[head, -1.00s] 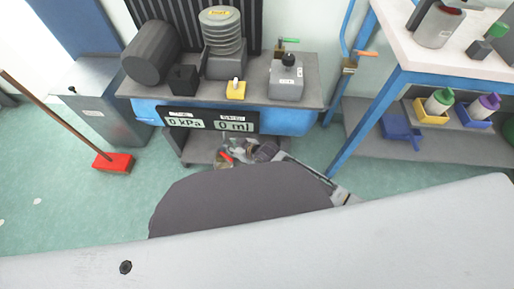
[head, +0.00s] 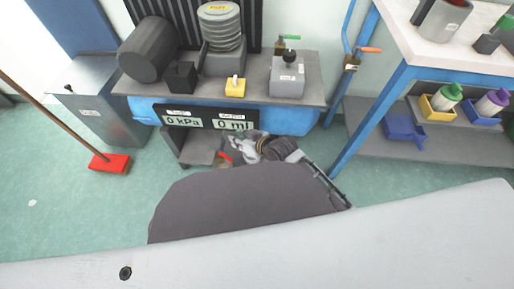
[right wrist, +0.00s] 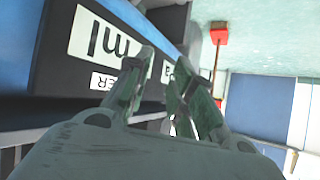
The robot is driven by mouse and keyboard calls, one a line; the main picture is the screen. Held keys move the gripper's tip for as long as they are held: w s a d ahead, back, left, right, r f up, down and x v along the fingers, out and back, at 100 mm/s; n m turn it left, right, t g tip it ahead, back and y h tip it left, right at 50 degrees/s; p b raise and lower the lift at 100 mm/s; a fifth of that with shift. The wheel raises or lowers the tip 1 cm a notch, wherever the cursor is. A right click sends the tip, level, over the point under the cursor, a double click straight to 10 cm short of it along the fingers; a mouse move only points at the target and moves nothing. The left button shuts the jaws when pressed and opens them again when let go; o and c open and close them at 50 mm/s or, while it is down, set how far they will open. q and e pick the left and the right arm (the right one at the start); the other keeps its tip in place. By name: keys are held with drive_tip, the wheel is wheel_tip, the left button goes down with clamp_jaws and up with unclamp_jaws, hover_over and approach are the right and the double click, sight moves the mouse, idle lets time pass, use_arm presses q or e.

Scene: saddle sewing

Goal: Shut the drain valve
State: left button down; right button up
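A small red lever (head: 225,158), which looks like the drain valve's handle, shows below the display panel in the head view, beside my right gripper. The valve body is mostly hidden, so I cannot tell its position. My right gripper (head: 239,145) is just under the panel's right end. In the right wrist view its two fingers (right wrist: 163,76) stand apart with nothing visible between them, close to the panel. I cannot tell whether they touch the lever. My left gripper is not in view.
The black display panel (head: 205,117) reads 0 kPa and 0 ml, on the front of a blue tank (head: 290,121) under a grey bench top (head: 255,92). A red broom head (head: 110,163) rests on the floor at left. A blue-framed table (head: 370,115) stands at right.

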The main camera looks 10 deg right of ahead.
drive_tip(key=s+d+f+m+b, duration=0.1)
drive_tip(key=s+d+m+b, duration=0.1)
drive_tip(key=d, duration=0.4)
drive_tip(key=shift+s+d+f+m+t+h+b, duration=0.2)
drive_tip(key=shift+s+m+t+h+b, duration=0.15)
drive_tip(key=shift+s+b, duration=0.35)
